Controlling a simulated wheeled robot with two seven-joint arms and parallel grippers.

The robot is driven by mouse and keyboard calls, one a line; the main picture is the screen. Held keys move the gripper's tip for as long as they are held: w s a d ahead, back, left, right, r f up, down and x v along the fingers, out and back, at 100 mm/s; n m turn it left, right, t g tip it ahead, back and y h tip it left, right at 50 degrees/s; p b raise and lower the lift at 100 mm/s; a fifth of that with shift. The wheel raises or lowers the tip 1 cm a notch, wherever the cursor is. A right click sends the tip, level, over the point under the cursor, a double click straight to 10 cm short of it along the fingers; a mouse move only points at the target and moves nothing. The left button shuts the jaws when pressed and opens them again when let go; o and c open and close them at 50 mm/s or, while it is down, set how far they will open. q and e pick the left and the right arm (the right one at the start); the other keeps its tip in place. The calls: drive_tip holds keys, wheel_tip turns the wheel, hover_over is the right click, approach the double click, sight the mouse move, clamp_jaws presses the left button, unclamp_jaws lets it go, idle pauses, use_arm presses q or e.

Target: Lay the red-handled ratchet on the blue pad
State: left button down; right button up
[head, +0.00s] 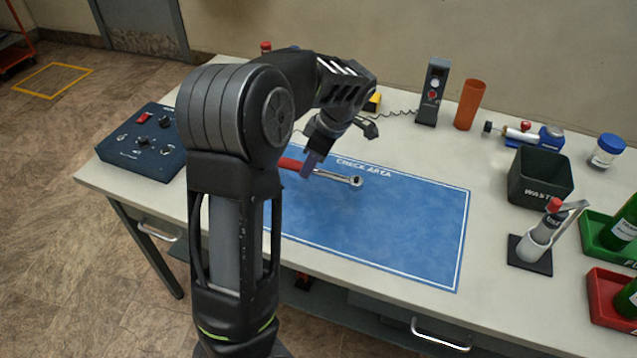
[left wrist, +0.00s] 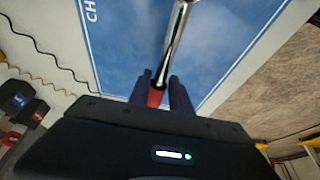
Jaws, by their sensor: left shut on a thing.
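The ratchet (head: 334,177) has a red handle and a bright metal shaft ending in a round head. My left gripper (head: 312,163) is shut on it near where handle and shaft meet. The left wrist view shows the ratchet's shaft (left wrist: 176,40) running out from between the fingers of my left gripper (left wrist: 161,84). The ratchet is over the back left part of the blue pad (head: 400,225), marked CHECK AREA; I cannot tell whether it touches the pad. My arm hides the pad's left part and some of the handle. My right gripper is not in view.
A dark blue control box (head: 146,158) stands left on the table. An orange cup (head: 469,104) and a small black device (head: 433,92) stand behind the pad. A black waste bin (head: 540,177), a bottle holder (head: 541,240) and green and red trays are at right.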

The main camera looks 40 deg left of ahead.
sight(315, 174)
use_arm(q)
drive_tip(key=shift+f, duration=0.8)
drive_tip(key=shift+f, duration=1.9)
drive_tip(key=c, duration=1.2)
unclamp_jaws()
drive_tip(key=shift+f, duration=0.1)
drive_tip(key=v, duration=1.2)
